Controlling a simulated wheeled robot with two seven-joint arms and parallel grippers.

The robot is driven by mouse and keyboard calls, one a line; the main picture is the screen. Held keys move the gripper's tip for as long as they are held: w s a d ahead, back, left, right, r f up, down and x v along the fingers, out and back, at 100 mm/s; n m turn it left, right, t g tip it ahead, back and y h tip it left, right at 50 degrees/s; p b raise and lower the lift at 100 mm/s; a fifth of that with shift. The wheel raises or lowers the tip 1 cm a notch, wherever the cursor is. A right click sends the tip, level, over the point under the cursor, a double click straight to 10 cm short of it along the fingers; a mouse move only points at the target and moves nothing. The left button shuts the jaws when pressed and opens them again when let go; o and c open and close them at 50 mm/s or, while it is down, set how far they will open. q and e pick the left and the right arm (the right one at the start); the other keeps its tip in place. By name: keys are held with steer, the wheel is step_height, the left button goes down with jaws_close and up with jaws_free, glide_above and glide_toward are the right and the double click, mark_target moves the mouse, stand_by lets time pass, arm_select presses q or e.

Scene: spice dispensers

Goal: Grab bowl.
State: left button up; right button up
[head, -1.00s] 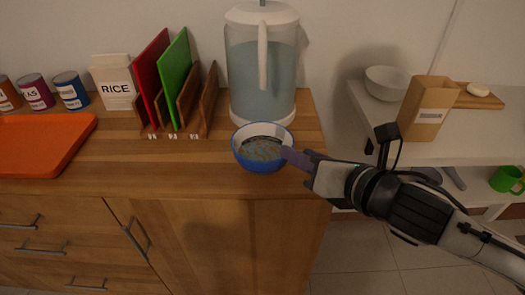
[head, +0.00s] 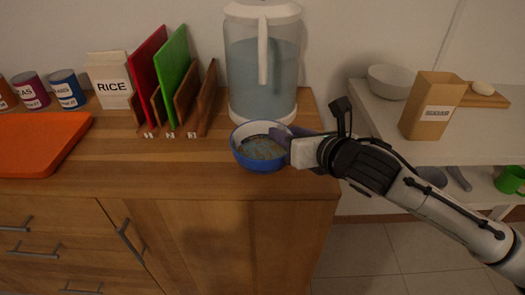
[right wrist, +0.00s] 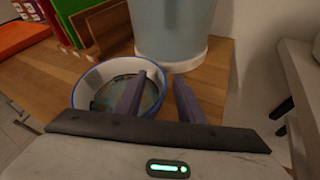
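A blue bowl (head: 262,165) with a pale inside and a patterned bottom stands upright on the wooden counter, in front of the water dispenser. It also shows in the right wrist view (right wrist: 88,86). My right gripper (head: 281,138) is at the bowl's right rim. In the right wrist view its two purple-grey fingers (right wrist: 160,97) are apart, one over the bowl's inside and one outside the rim. The bowl's right wall lies between them; I cannot tell whether either finger touches it. My left gripper is not in view.
The water dispenser (head: 262,70) stands close behind the bowl. Cutting boards in a rack (head: 192,134), a rice carton (head: 110,85) and an orange tray (head: 40,145) are to the left. A white shelf (head: 385,125) at the right holds a white bowl (head: 388,80) and a paper bag (head: 430,105).

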steer(key=shift+w, duration=0.15)
jaws_close()
steer(key=shift+r, duration=0.15)
